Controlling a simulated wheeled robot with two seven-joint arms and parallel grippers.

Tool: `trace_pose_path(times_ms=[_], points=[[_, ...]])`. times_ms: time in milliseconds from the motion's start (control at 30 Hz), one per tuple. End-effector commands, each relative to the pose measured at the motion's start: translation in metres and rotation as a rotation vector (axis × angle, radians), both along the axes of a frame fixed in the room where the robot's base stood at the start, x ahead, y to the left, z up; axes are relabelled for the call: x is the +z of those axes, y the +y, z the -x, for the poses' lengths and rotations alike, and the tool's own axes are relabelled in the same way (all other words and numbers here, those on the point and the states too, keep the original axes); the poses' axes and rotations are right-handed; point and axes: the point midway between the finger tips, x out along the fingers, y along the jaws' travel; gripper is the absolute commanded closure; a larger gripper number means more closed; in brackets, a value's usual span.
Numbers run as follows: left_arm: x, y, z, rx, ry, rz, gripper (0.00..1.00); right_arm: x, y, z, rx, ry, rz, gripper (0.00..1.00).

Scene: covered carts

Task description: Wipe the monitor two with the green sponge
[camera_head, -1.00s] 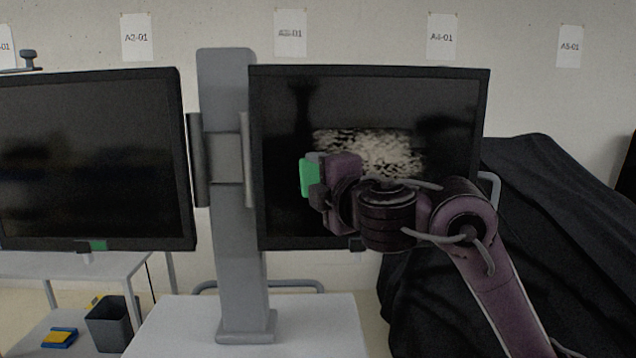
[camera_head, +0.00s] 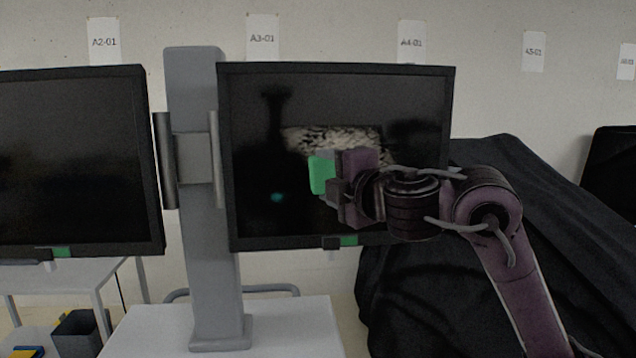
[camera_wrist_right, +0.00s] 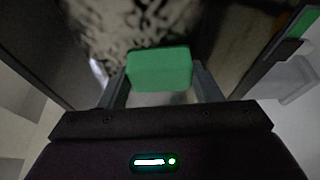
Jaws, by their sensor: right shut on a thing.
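The right-hand monitor (camera_head: 240,110) is a dark screen on a grey column, with a pale speckled patch (camera_head: 330,137) across its middle. My right gripper (camera_head: 335,178) is in front of this screen, below and partly over the patch. It is shut on the green sponge (camera_head: 320,174). In the right wrist view the sponge (camera_wrist_right: 159,70) sits between the two fingers (camera_wrist_right: 160,90), with the speckled patch (camera_wrist_right: 125,25) beyond it. I cannot tell whether the sponge touches the screen. My right arm hides part of the screen's lower right. My left gripper is not in view.
A second dark monitor (camera_head: 70,160) stands left of the grey column (camera_head: 205,270). The column rises from a white cart top (camera_head: 285,325). A black-draped cart (camera_head: 545,260) is at right. A dark bin (camera_head: 80,332) is at lower left. Numbered papers hang on the wall.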

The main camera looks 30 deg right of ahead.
Motion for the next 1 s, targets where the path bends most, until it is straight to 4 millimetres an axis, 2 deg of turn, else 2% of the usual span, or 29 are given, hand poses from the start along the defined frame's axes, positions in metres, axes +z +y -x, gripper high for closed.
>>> trace_pose_path(times_ms=[167,500,700,1000], points=[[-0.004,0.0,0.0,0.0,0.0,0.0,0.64,-0.001,-0.006,0.002,-0.003,0.001,0.0,0.65],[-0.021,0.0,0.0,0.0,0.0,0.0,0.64,-0.002,-0.032,0.012,-0.006,0.001,-0.001,0.65],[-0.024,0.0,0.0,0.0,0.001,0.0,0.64,-0.001,-0.037,0.014,-0.005,0.002,0.0,0.65],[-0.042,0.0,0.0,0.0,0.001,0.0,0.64,-0.002,-0.06,0.025,-0.008,0.0,-0.001,0.65]])
